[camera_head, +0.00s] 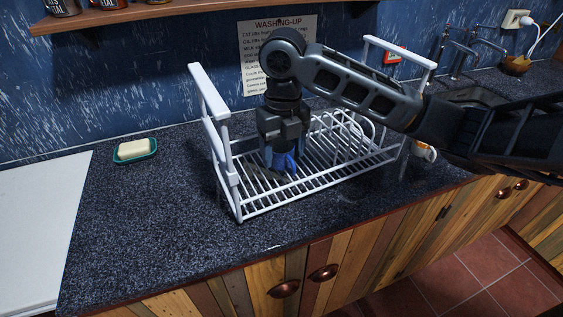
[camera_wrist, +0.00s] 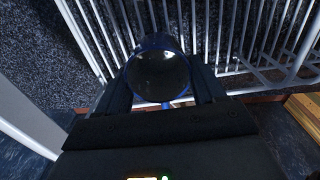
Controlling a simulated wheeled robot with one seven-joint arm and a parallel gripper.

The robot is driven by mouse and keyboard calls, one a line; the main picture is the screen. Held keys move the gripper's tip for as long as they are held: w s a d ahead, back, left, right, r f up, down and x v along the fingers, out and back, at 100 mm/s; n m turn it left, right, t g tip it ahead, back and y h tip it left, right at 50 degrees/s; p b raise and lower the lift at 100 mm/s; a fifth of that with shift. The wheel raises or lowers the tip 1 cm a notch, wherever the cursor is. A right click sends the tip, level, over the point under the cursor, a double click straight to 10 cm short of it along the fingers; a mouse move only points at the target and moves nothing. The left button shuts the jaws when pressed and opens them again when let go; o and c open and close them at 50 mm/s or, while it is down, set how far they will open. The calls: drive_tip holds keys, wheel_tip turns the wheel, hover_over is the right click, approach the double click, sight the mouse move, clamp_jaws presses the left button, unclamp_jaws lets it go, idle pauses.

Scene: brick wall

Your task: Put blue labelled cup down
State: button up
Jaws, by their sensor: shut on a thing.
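The blue cup (camera_head: 285,162) is in my gripper (camera_head: 283,151), over the left part of the white dish rack in the head view. In the wrist view the cup's round dark opening (camera_wrist: 160,76) faces the camera, between the two fingers of my gripper (camera_wrist: 160,92). My gripper is shut on the cup. The cup's label does not show. The white dish rack (camera_head: 262,203) stands on the speckled counter, and its bars also show in the wrist view (camera_wrist: 234,30). I cannot tell whether the cup touches the bars.
A soap in a green dish (camera_head: 135,150) lies left of the rack. A white board or surface (camera_head: 35,225) is at far left. Bare counter (camera_head: 140,220) lies between. A shelf with cans (camera_head: 120,18) hangs above. A sink and taps (camera_head: 465,60) are at the right.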

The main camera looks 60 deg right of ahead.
sight(283, 164)
drive_tip(key=shift+f, duration=1.8)
drive_tip(key=shift+f, duration=0.2)
drive_tip(key=o, duration=1.1)
wheel_tip(283, 164, up, 12)
drive_tip(key=shift+r+b, duration=0.2)
drive_tip(key=shift+b, duration=0.15)
